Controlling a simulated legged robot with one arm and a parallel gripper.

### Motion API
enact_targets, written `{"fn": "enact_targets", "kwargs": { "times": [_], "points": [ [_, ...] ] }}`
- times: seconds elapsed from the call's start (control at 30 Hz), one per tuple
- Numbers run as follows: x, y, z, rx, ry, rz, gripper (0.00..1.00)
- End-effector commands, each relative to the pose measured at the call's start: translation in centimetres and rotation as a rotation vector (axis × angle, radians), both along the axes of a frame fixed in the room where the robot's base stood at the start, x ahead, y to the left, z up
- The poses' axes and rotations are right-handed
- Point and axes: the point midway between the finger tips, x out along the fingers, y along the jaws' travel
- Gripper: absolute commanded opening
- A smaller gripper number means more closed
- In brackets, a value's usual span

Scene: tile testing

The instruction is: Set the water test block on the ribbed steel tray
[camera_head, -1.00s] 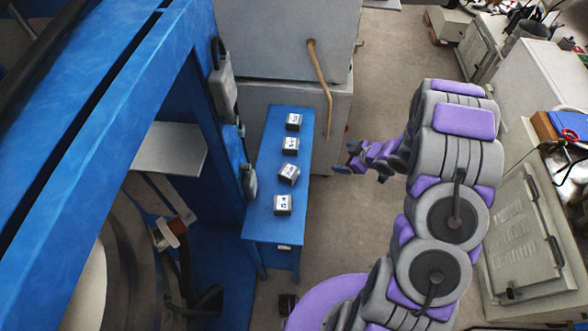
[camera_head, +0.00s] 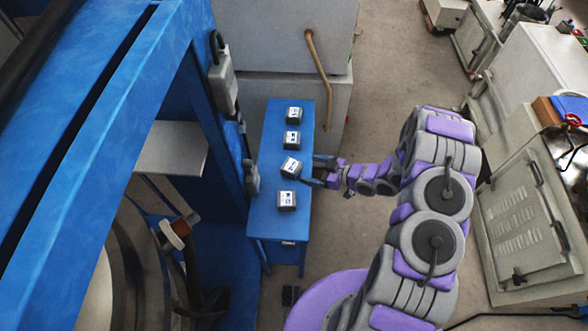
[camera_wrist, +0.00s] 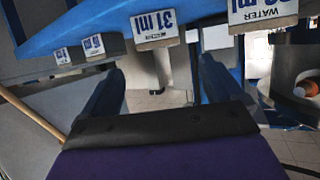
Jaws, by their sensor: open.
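Several small white-labelled blocks stand in a row on a narrow blue table (camera_head: 268,222). In the wrist view the picture is upside down, and the right block (camera_wrist: 262,12) has a label reading WATER. The middle block (camera_wrist: 155,28) reads 31 ml; its smaller word is not legible. In the head view the nearest block (camera_head: 287,201) and the turned third block (camera_head: 291,167) are closest to my gripper (camera_head: 321,171). The gripper is open and empty at the table's right edge, beside the turned block. I cannot make out a ribbed steel tray.
A blue machine frame (camera_head: 95,130) with a plain grey plate (camera_head: 172,148) stands left of the table. A grey cabinet (camera_head: 285,35) with a tan handle is behind it. The floor (camera_head: 385,85) to the right is clear, with a grey cabinet (camera_head: 520,225) beyond.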

Motion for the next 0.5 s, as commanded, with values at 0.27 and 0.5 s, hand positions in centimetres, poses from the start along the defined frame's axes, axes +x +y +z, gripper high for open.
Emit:
{"fn": "enact_targets", "kwargs": {
  "times": [0.27, 0.5],
  "points": [
    [1.4, 3.7, -1.8, 0.002, 0.002, 0.003, 0.94],
    [2.0, 4.5, -2.2, 0.005, 0.002, 0.0, 0.94]
  ]
}}
